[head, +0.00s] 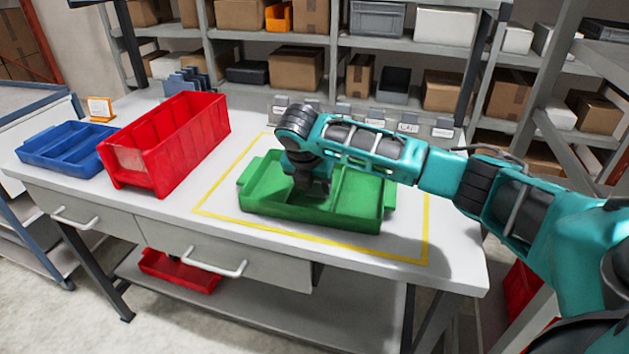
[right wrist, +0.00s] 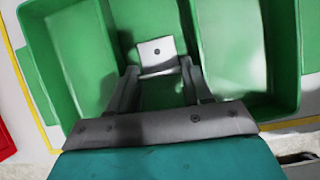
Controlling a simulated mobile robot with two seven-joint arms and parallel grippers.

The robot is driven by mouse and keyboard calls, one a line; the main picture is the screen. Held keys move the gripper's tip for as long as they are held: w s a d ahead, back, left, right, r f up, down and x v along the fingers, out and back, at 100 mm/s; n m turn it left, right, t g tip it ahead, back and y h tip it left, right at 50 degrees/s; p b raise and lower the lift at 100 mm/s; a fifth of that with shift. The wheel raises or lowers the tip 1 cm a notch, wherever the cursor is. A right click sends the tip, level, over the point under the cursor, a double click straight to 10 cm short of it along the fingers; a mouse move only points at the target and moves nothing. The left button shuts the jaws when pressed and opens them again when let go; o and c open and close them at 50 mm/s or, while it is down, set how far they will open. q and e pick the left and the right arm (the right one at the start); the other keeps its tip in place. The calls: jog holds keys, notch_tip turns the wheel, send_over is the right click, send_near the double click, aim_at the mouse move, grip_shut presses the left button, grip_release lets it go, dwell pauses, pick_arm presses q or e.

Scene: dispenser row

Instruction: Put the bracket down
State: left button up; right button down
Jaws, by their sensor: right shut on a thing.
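The bracket (right wrist: 160,54) is a small light-grey metal piece with a hole in its face, seen in the right wrist view. My right gripper (right wrist: 158,80) is shut on it, with a finger on each side. In the head view my right gripper (head: 312,188) reaches down into the green tray (head: 310,218), and the bracket is hidden there. The green tray also shows in the right wrist view (right wrist: 240,50), with compartments left and right of the gripper. I cannot tell whether the bracket touches the tray floor. My left gripper is not in view.
The green tray lies inside a yellow outline (head: 228,186) on the white table (head: 455,262). A red bin (head: 165,145) and a blue tray (head: 65,147) stand to the left. Shelves with cardboard boxes (head: 296,68) rise behind. The table's front right is clear.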

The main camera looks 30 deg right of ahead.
jog(key=c, duration=0.8)
grip_release()
jog(key=shift+o, duration=0.2)
jog(key=v, duration=1.2)
jog(key=shift+s, duration=0.1)
